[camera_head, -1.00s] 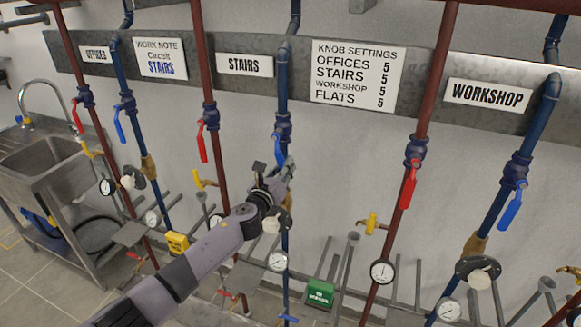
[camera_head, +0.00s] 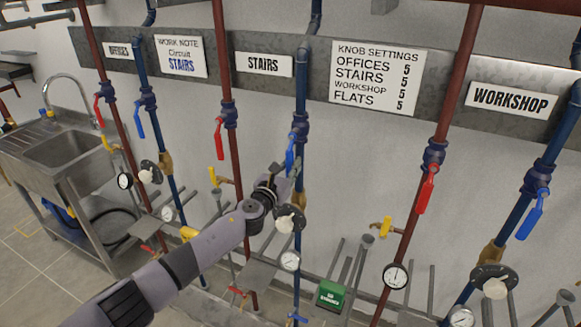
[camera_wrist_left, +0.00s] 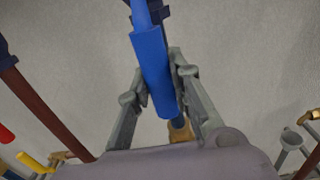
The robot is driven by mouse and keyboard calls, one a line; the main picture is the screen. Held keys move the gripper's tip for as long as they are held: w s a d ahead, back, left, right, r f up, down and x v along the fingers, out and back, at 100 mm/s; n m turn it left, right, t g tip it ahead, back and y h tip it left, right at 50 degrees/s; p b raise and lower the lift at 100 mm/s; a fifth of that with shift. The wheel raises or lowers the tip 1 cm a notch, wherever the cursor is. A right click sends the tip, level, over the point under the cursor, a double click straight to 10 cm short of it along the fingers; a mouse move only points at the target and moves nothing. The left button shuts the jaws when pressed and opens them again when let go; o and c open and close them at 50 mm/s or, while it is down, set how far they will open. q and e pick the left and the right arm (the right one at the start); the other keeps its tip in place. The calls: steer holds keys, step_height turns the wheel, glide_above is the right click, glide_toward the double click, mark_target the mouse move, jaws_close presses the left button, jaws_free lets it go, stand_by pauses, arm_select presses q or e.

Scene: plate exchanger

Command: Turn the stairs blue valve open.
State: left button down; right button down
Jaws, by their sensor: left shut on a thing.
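The stairs blue valve (camera_head: 300,126) sits on the blue pipe just right of the STAIRS sign (camera_head: 264,65). Its blue handle (camera_head: 290,154) hangs down along the pipe, slightly tilted. My left gripper (camera_head: 283,180) is at the lower part of this handle, shut on it. In the left wrist view the blue handle (camera_wrist_left: 152,70) lies between the two grey fingers of the left gripper (camera_wrist_left: 160,85). The fingers partly hide the handle's lower end in the head view. My right gripper is not in view.
A red valve handle (camera_head: 219,138) hangs on the red pipe to the left. A gauge (camera_head: 290,261) and a round knob (camera_head: 285,224) are below the gripper. A green box (camera_head: 330,295) stands lower right. The sink (camera_head: 65,150) is at far left.

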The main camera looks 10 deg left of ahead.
arm_select(q)
steer(key=shift+a, duration=0.1)
steer(key=c, duration=1.4)
jaws_free()
steer(key=v, duration=1.2)
